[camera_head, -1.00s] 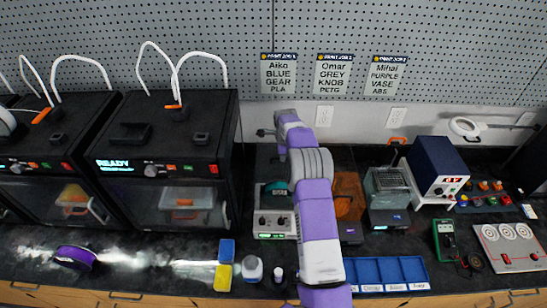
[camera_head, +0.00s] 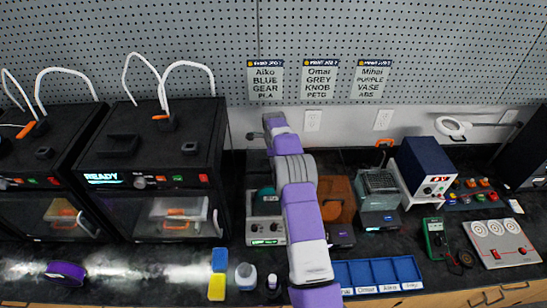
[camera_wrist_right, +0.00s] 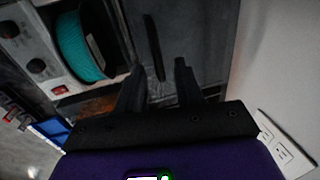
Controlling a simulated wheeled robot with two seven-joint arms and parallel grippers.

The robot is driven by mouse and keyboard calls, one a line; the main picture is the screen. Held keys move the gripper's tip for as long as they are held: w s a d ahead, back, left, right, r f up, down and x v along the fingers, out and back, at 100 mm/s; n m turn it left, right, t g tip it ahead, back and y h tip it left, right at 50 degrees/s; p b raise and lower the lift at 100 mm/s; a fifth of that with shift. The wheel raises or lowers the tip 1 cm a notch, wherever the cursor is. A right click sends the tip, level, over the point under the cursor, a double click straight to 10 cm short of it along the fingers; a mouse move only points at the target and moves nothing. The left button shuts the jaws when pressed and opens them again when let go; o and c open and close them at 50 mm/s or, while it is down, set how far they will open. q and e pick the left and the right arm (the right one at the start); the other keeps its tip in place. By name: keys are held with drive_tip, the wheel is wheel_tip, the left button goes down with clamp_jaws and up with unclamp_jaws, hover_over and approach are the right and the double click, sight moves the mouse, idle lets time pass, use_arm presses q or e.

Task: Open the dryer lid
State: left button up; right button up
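The dryer (camera_head: 266,230) is a light grey box with knobs and a small display on its front, left of my right arm. A teal spool (camera_head: 266,200) sits in it; it also shows in the wrist view (camera_wrist_right: 80,45). A dark panel (camera_wrist_right: 200,35) with a short dark bar (camera_wrist_right: 154,47) lies behind the spool; it looks like the raised lid, though I cannot be sure. My right gripper (camera_wrist_right: 158,80) is above the back of the dryer, near the wall. Its fingers are apart, with nothing seen between them; the bar is beyond the fingertips. My left gripper is out of view.
Two black printers (camera_head: 148,160) stand left of the dryer. An orange-brown box (camera_head: 335,195) and a grey-topped device (camera_head: 377,190) stand right. A blue compartment tray (camera_head: 375,275) is at the front. The pegboard wall (camera_head: 420,50) is close behind my gripper.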

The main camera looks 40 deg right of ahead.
drive_tip(key=shift+r, duration=0.1)
wheel_tip(320, 180, up, 7)
drive_tip(key=s+a, duration=0.1)
drive_tip(key=shift+r, duration=0.15)
idle(0.7)
